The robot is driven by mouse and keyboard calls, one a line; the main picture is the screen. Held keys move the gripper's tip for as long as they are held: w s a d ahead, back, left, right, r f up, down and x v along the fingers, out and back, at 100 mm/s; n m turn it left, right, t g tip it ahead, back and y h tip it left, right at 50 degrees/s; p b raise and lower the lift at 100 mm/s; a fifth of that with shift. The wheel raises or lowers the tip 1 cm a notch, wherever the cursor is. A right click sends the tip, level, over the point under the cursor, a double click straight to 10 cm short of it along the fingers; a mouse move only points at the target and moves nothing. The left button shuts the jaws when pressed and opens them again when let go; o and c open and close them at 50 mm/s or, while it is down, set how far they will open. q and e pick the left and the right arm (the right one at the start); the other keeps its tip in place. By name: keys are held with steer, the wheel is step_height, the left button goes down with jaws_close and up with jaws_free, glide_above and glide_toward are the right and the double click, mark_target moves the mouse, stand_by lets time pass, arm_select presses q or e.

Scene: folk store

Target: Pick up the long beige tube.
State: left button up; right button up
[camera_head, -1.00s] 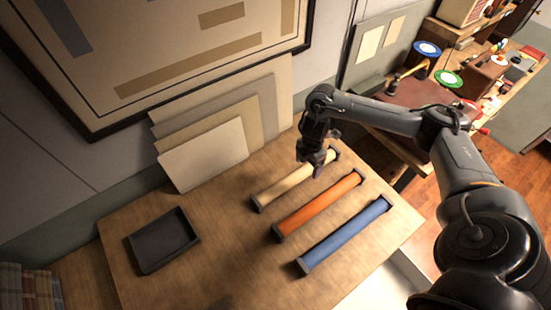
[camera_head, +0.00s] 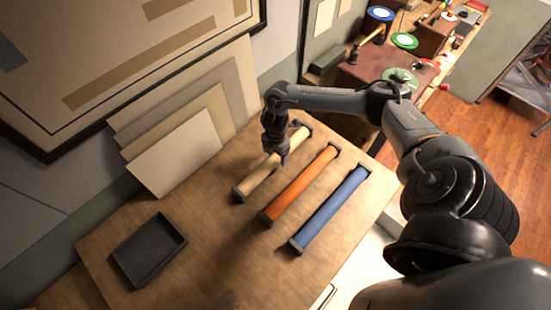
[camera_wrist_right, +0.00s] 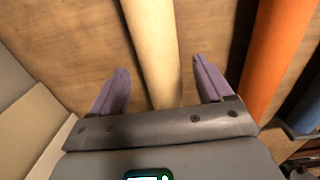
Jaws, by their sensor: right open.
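The long beige tube (camera_head: 261,178) lies on the wooden table with dark end caps, the leftmost of three parallel tubes. My right gripper (camera_head: 283,160) is over its middle to far part and hides a piece of it. In the right wrist view the beige tube (camera_wrist_right: 152,45) runs between the open purple fingers of my right gripper (camera_wrist_right: 162,88), with a gap on each side. I cannot tell whether the fingertips are at the tube's height. My left gripper is not in view.
An orange tube (camera_head: 300,184) lies just right of the beige one, and a blue tube (camera_head: 331,208) lies beyond it. A black tray (camera_head: 150,250) sits at the table's left. Pale boards (camera_head: 175,155) lean on the wall behind. Bare table lies between tray and tubes.

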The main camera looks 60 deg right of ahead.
steer(key=shift+f, duration=1.4)
steer(key=c, duration=1.3)
steer(key=shift+r, duration=0.2)
